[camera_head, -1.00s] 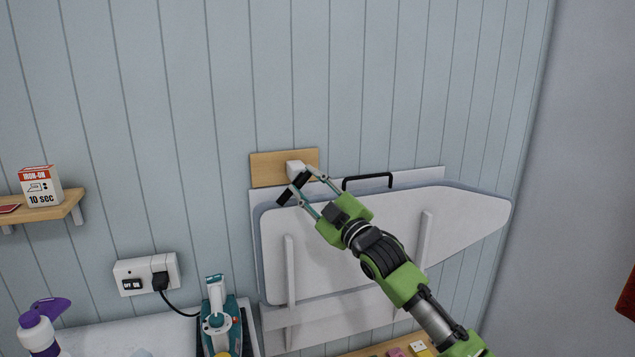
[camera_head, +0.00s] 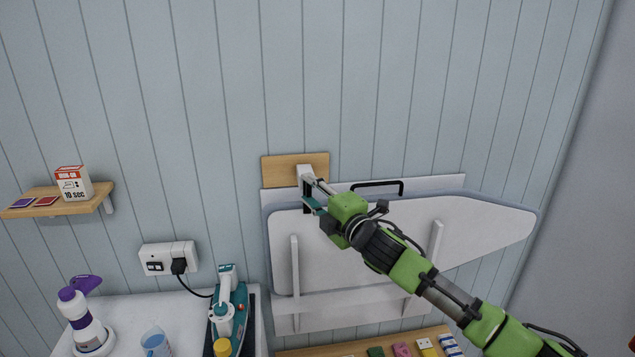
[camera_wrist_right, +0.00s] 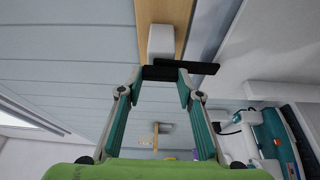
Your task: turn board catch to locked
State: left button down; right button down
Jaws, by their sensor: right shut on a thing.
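The board catch (camera_head: 304,171) is a small white piece on a wooden plate (camera_head: 278,171) on the wall, just above the white ironing board (camera_head: 370,245). My right gripper (camera_head: 308,194) is shut on the catch, reaching it from the lower right. My left gripper is not in view.
A black handle (camera_head: 377,185) sits on the board's top edge. At the lower left are a teal iron (camera_head: 228,315), a socket with a plug (camera_head: 168,258), a spray bottle (camera_head: 85,315) and a shelf (camera_head: 60,207) holding a small box (camera_head: 75,184). The wall above is clear.

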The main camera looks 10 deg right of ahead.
jog(key=shift+f, duration=0.1)
dwell(0.5)
jog(key=c, duration=1.4)
grip_release()
jog(key=shift+c, duration=0.2)
jog(key=v, duration=1.2)
